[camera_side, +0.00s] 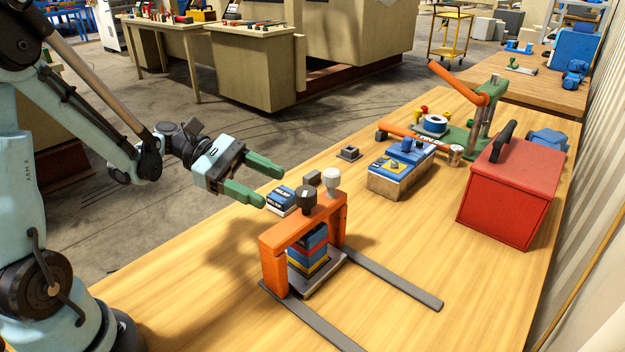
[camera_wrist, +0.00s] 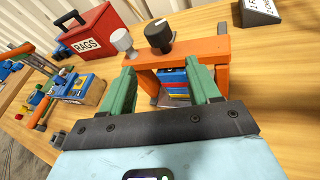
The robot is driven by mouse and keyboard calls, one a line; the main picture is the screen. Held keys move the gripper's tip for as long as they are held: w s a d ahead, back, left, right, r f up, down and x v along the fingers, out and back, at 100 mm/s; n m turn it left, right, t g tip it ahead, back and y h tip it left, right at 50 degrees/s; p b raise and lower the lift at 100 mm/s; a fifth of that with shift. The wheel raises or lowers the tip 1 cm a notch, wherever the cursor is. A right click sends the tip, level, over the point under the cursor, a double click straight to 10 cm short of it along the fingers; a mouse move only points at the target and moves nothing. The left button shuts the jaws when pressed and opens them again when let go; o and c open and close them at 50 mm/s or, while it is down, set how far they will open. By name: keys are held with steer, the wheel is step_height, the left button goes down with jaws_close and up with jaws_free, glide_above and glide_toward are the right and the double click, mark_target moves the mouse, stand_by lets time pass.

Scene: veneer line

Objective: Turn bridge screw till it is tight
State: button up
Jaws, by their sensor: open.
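An orange bridge clamp (camera_side: 283,236) stands on the wooden bench over a stack of blue, red and yellow blocks (camera_side: 308,251). A black knob (camera_side: 306,196) sits on top of the bridge; in the wrist view this black knob (camera_wrist: 158,36) has a pale mark. A white knob (camera_side: 331,181) stands beside it, also showing in the wrist view (camera_wrist: 122,40). The frames do not show which knob is the bridge screw. My gripper (camera_side: 272,184) is open and empty, to the left of the knobs and apart from them. In the wrist view its green fingers (camera_wrist: 165,80) frame the stack.
Two dark rails (camera_side: 395,278) run from the bridge across the bench. A blue-topped box (camera_side: 400,180), a red rags box (camera_side: 512,190) and a green press with an orange lever (camera_side: 465,90) stand farther right. A small blue box (camera_side: 281,200) lies behind the bridge.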

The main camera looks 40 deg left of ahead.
mark_target(306, 190)
steer(key=w+d+h, duration=0.1)
steer(key=d, duration=0.1)
steer(key=d+n+h, duration=0.1)
steer(key=d, duration=0.2)
steer(key=w+d+n+h, duration=0.1)
steer(key=d, duration=0.2)
steer(key=shift+w+d+r, duration=0.25)
steer(key=shift+w+r, duration=0.05)
steer(key=shift+r, duration=0.05)
steer(key=shift+c, duration=0.2)
steer(key=c, duration=0.9)
steer(key=shift+m+g+h, duration=0.25)
steer(key=shift+m+g, duration=1.15)
steer(key=shift+g, duration=0.75)
steer(key=shift+m+g+h, duration=0.25)
steer(key=shift+m+g, duration=1.15)
steer(key=shift+g, duration=0.75)
